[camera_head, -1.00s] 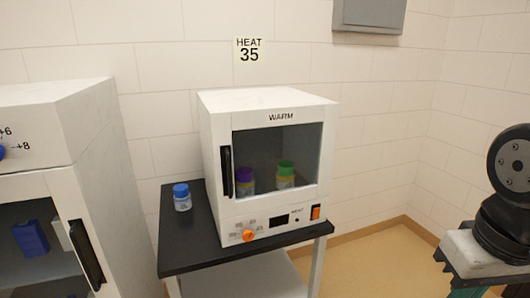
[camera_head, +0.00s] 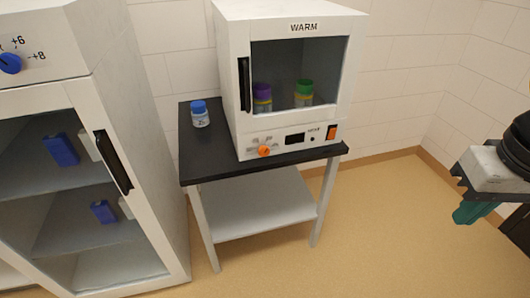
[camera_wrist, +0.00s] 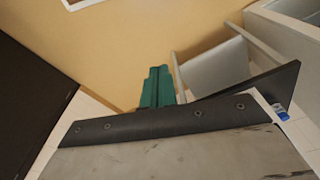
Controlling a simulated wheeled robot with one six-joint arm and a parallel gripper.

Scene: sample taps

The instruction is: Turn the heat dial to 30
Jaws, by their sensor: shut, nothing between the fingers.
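The heat dial is a small orange knob (camera_head: 264,151) at the lower left of the front panel of the white WARM cabinet (camera_head: 241,120). The marks around it are too small to read. The dial cannot be made out in the wrist view. My gripper (camera_head: 466,213) has green fingers and is at the right of the head view, well away from the cabinet. In the wrist view my gripper (camera_wrist: 158,88) shows its fingers together, empty, above the tan floor.
The cabinet stands on a black-topped table (camera_head: 195,165) with a grey lower shelf (camera_head: 262,208). A blue-capped bottle (camera_head: 200,115) stands left of it. A larger white cabinet (camera_head: 165,215) with a black handle is at the left. Floor (camera_head: 380,230) between table and arm is clear.

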